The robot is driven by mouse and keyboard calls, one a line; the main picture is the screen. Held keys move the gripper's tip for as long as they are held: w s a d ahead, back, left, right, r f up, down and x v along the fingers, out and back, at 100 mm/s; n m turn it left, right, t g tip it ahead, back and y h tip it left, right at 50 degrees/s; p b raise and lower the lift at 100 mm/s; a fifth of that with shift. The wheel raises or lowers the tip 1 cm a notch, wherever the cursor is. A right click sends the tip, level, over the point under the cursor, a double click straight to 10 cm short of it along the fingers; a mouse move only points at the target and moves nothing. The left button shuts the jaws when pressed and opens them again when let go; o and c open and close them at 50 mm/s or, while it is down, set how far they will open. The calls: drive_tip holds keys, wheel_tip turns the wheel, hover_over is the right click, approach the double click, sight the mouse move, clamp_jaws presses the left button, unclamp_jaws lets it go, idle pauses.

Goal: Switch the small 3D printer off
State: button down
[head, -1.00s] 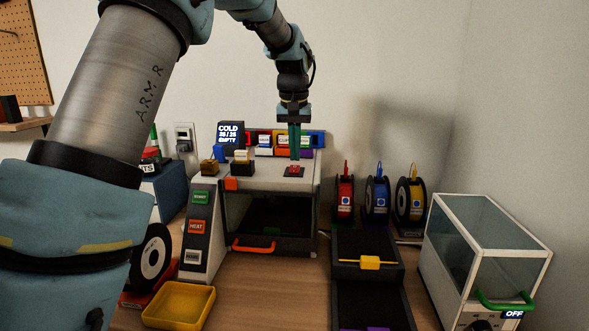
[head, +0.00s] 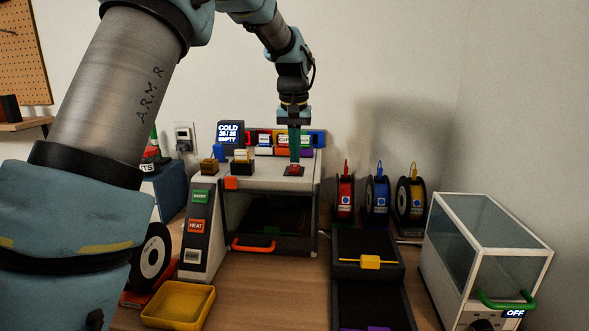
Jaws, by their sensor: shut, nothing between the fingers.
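The small 3D printer (head: 303,186) stands at the back middle of the bench, a pale box with a dark open-looking front and an orange handle (head: 254,246). Its screen (head: 230,134) reads COLD, 25 / 25, EMPTY. A red switch (head: 294,171) on a dark plate sits on its top, at the right. My gripper (head: 295,162) is shut, pointing straight down, its green fingertips at the red switch and hiding part of it. I cannot tell whether they press on it. A sloped panel on the left carries green, red HEAT (head: 196,226) and grey HOME (head: 192,256) buttons.
Three filament spools (head: 377,194) stand right of the printer. Dark trays (head: 345,243) lie before them. A glass-topped box (head: 480,235) reading OFF is at the right. A yellow tray (head: 179,305) and a spool (head: 151,264) are front left. My arm crosses the left side.

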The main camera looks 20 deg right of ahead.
sight(295, 166)
drive_tip(key=shift+f, duration=0.55)
drive_tip(key=shift+r, duration=0.1)
drive_tip(key=shift+r+p, duration=2.85)
drive_tip(key=shift+r, duration=0.7)
drive_tip(key=shift+f, duration=0.1)
